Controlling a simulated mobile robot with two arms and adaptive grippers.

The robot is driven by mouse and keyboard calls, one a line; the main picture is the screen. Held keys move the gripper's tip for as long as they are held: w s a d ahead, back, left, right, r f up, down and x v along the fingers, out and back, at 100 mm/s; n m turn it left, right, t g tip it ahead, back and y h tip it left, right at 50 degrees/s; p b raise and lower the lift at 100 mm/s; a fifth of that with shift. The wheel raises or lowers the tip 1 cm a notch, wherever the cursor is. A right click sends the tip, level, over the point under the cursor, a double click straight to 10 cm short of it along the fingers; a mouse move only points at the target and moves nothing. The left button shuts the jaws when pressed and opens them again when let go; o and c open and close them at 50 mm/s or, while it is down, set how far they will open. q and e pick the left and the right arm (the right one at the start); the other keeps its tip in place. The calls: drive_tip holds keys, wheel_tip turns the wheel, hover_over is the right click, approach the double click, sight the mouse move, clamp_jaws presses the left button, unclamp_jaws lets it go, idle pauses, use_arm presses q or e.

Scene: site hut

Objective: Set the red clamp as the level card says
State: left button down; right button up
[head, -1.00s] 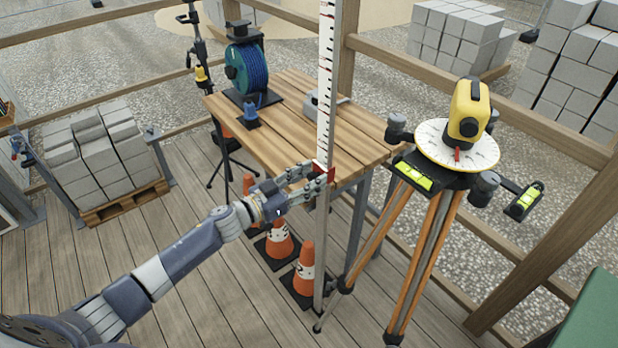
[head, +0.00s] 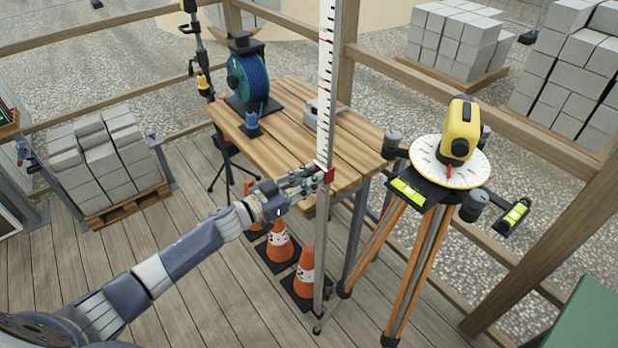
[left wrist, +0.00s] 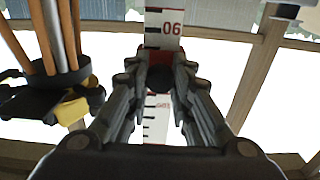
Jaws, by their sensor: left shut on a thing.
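The red clamp (head: 330,175) sits on the upright white graduated staff (head: 326,85), level with the edge of the wooden table. My left gripper (head: 318,176) is shut on the clamp from the left. The yellow level (head: 461,130) stands on a white dial (head: 425,160) on a tripod to the right. I see no readable level card. My right gripper is not in view.
The wooden table (head: 290,120) holds a blue hose reel (head: 248,78) and a grey tool. Orange cones (head: 280,243) stand on the deck left of the staff's foot. Tripod legs (head: 412,270) stand close on the right. Block pallets stand farther off.

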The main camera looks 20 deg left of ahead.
use_arm(q)
drive_tip(key=shift+r, duration=0.45)
drive_tip(key=c, duration=1.4)
unclamp_jaws()
drive_tip(key=shift+s+f, duration=0.1)
drive_tip(key=v, duration=1.2)
